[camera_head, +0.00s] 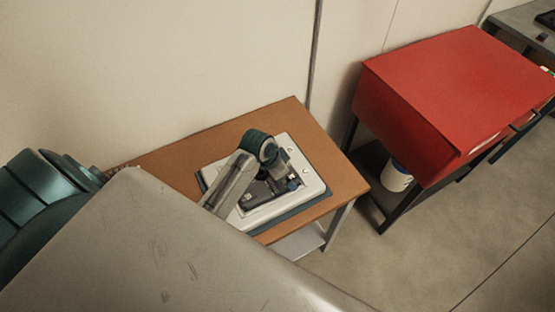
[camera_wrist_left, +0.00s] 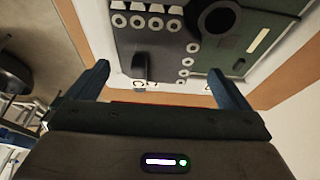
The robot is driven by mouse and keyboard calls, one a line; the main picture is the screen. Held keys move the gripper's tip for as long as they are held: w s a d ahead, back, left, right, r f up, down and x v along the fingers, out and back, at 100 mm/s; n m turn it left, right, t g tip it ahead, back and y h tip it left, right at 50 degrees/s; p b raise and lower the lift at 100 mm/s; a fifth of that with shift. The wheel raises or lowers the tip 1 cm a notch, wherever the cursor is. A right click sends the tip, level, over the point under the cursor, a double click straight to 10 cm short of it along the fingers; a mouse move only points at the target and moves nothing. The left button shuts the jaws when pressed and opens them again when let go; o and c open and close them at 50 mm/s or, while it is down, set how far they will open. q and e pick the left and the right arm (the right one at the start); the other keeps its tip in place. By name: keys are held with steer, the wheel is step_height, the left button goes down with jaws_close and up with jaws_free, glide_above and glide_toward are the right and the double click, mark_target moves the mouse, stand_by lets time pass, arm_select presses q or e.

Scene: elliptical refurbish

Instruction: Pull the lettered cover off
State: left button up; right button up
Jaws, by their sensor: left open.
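A white plate with rounded corners (camera_head: 312,180) lies on a dark teal base on the brown table. In the left wrist view its white edge (camera_wrist_left: 185,86) carries small dark marks that may be letters, too small to read. My right gripper is not in view.
The brown table (camera_head: 290,115) stands close to the wall, with bare wood around the plate. A red cabinet (camera_head: 450,85) on a dark frame stands to the right, with a white container (camera_head: 397,178) below it. Floor between them is clear.

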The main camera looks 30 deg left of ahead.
arm_select(q)
steer(key=shift+d+f, duration=0.2)
steer(key=shift+f, duration=0.15)
steer(key=shift+s+d+f, duration=0.1)
steer(key=shift+d+f, duration=0.05)
steer(key=shift+d, duration=0.05)
steer(key=shift+f, duration=0.1)
